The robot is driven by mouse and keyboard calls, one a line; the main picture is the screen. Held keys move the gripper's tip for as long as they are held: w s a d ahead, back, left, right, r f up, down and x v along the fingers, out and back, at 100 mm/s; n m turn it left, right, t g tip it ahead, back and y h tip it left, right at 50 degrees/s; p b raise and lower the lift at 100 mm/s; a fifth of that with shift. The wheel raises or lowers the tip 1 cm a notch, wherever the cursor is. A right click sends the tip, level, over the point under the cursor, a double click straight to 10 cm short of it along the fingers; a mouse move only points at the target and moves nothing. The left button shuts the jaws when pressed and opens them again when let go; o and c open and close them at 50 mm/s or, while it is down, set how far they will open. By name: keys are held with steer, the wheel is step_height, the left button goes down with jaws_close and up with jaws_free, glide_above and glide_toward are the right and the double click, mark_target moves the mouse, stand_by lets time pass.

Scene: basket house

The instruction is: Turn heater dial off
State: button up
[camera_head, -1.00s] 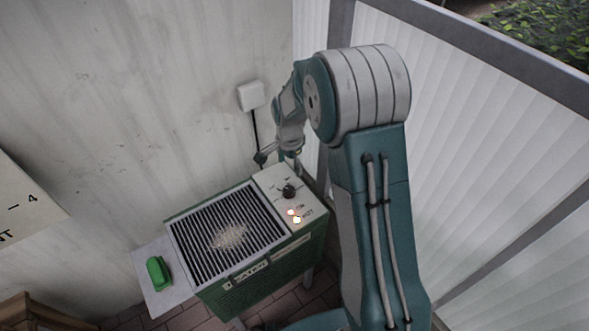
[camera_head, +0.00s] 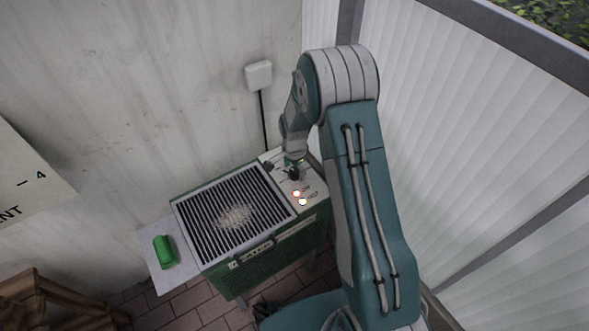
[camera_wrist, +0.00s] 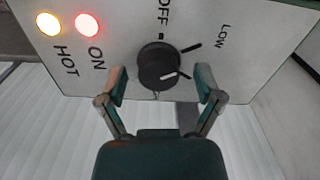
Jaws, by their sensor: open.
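The heater dial (camera_wrist: 158,66) is a round black knob with a white pointer line, on a pale panel marked OFF and LOW. The pointer line is turned away from the OFF mark in the wrist view. My gripper (camera_wrist: 160,80) is open, with one finger on each side of the dial; I cannot tell whether either touches it. In the head view the dial (camera_head: 292,174) is partly covered by my gripper (camera_head: 285,163). The green heater (camera_head: 262,266) has a black grille on top. Its yellow HOT light (camera_wrist: 48,23) and red ON light (camera_wrist: 87,24) are lit.
A side shelf (camera_head: 170,281) left of the grille carries a green object (camera_head: 164,252). A white wall box (camera_head: 258,75) has a black cord running down behind the heater. The wall stands close behind, and white ribbed panels (camera_head: 460,150) stand to the right.

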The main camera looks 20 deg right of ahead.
steer(key=shift+a, duration=0.2)
steer(key=shift+c, duration=0.4)
steer(key=shift+d, duration=0.25)
steer(key=c, duration=1.1)
steer(key=shift+n, duration=0.5)
steer(key=n, duration=0.5)
steer(key=shift+n, duration=0.3)
steer(key=n, duration=0.5)
steer(key=shift+n, duration=0.4)
